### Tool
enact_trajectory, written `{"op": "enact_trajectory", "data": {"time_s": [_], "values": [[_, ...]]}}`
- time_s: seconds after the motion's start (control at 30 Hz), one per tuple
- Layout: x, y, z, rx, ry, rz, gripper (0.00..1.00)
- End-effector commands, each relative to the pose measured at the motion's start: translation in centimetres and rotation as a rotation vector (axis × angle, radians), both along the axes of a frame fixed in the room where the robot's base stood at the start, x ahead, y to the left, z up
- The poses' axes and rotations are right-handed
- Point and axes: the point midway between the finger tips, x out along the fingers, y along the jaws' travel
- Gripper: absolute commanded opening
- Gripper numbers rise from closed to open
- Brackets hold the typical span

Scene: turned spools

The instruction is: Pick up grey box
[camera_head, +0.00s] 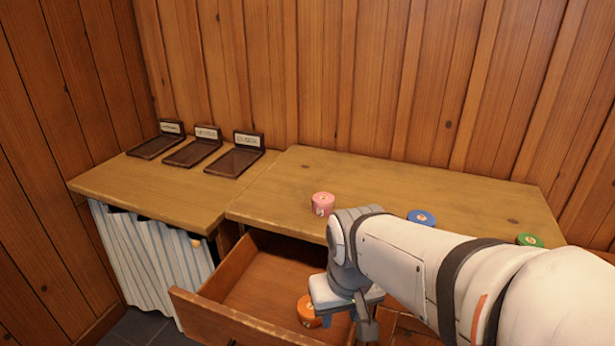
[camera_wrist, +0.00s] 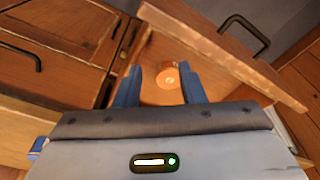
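No grey box shows in either view. An orange spool (camera_head: 308,311) lies in the open drawer (camera_head: 232,262) and is partly hidden by my arm in the head view. In the wrist view the orange spool (camera_wrist: 167,76) shows between the two blue fingers, nearer the right one. My gripper (camera_wrist: 162,84) is open and over the drawer. I cannot tell how far its fingertips are from the spool. A pink spool (camera_head: 323,203), a blue spool (camera_head: 421,218) and a green spool (camera_head: 529,240) stand on the wooden top (camera_head: 400,180).
Three dark stands with label plates (camera_head: 235,162) sit on the left counter (camera_head: 110,182). A striped curtain (camera_head: 150,255) hangs below it. The drawer's front and side walls surround the space by my gripper. My arm covers part of the right worktop.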

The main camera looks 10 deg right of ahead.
Motion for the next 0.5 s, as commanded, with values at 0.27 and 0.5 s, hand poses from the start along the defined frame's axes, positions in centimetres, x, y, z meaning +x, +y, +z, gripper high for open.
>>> {"op": "enact_trajectory", "data": {"time_s": [0.27,0.5], "values": [[2.4,-0.9,2.0,0.013,-0.018,-0.01,0.54],[12.3,-6.2,6.7,0.035,-0.112,-0.049,0.65]]}}
